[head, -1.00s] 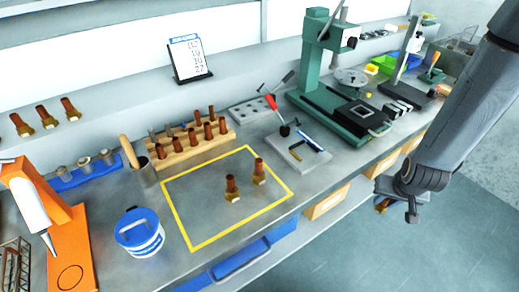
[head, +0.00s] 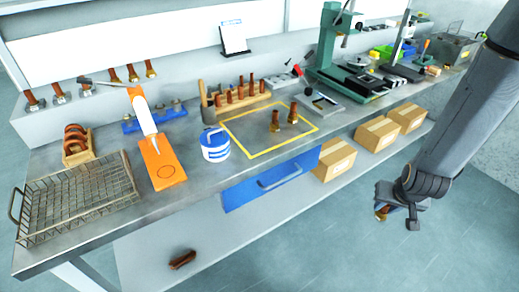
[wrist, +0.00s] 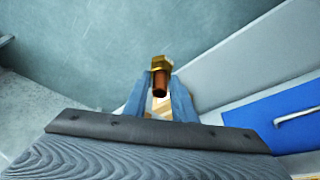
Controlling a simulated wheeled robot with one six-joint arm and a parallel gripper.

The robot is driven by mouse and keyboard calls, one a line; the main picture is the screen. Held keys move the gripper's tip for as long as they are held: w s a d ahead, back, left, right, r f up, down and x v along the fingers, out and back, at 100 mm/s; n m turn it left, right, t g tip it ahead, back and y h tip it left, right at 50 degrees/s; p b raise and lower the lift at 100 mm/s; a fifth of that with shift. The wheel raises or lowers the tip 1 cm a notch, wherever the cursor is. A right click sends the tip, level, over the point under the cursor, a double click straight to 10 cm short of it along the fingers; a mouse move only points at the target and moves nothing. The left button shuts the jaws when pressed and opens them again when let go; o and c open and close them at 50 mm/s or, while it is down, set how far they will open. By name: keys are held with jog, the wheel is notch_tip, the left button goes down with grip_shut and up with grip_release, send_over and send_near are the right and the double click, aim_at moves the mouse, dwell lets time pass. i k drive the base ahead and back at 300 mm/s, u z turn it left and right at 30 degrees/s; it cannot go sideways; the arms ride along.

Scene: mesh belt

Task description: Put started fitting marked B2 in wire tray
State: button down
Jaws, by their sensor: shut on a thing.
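My gripper (wrist: 160,98) is shut on a fitting (wrist: 159,74) with a brass hex end and a copper-coloured tube. In the head view the gripper (head: 388,208) hangs at the right, off the front of the bench, and the held fitting (head: 382,214) shows small below it. Its marking cannot be read. The wire tray (head: 78,203) lies at the left end of the bench, far from the gripper, with no fitting visible in it. Two similar fittings (head: 275,122) stand upright inside the yellow outline.
The bench (head: 205,185) also bears a blue-and-white tub (head: 215,146), an orange stand (head: 160,160) and a wooden rack (head: 235,99). A blue drawer (head: 270,180) and cardboard boxes (head: 378,133) are below. The floor in front is clear.

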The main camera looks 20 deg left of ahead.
aim_at(83, 196)
jog(key=u, duration=1.3)
